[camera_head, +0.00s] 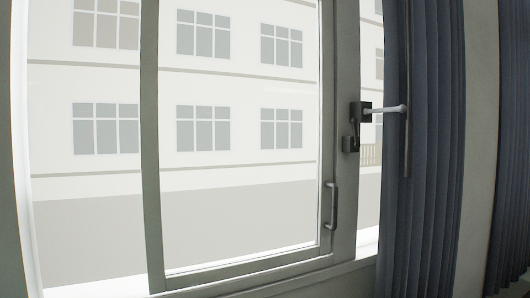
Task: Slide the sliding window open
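The sliding window sash (151,180) has a grey frame and a large clear pane. It stands upright in the middle of the head view. A dark vertical bar handle (331,206) is on the lower part of its right upright. To the left of the sash is a bright strip; I cannot tell whether it is glazed or an open gap. A dark latch-like fitting (352,144) sits on the upright to the right. Neither of my grippers is in view.
A dark blue curtain (435,150) hangs right of the window, with another curtain (513,150) at the right edge. A dark vertical rod (406,145) and a pale lever (385,109) stand out before the nearer curtain. A pale building shows outside.

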